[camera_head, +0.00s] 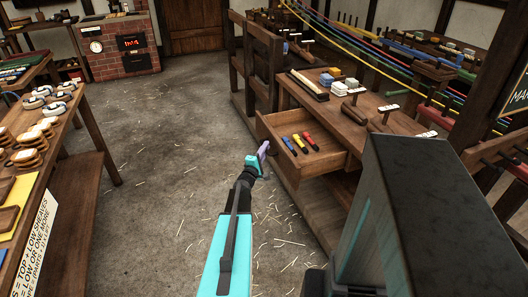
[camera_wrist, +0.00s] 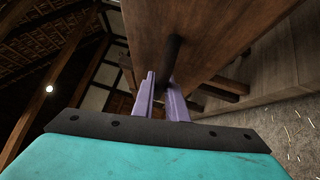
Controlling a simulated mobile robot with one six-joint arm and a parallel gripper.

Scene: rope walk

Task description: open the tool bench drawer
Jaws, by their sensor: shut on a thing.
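The tool bench (camera_head: 345,125) stands at right centre in the head view. Its wooden drawer (camera_head: 328,162) is pulled well out, with its inside showing. Several small tools with black, yellow, red and blue parts (camera_head: 300,143) lie in it. My gripper (camera_head: 263,150) is at the drawer's front face, shut on the handle. In the wrist view the purple fingers (camera_wrist: 163,90) stand on either side of the dark handle (camera_wrist: 172,52), below the drawer's wooden front (camera_wrist: 215,35). The fingertips' exact contact is partly hidden.
Blocks and wooden tools (camera_head: 340,88) lie on the bench top. A table with shoe-like blocks (camera_head: 45,100) stands at the left. A brick forge (camera_head: 125,50) stands at the back. The straw-strewn floor (camera_head: 160,150) between is clear.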

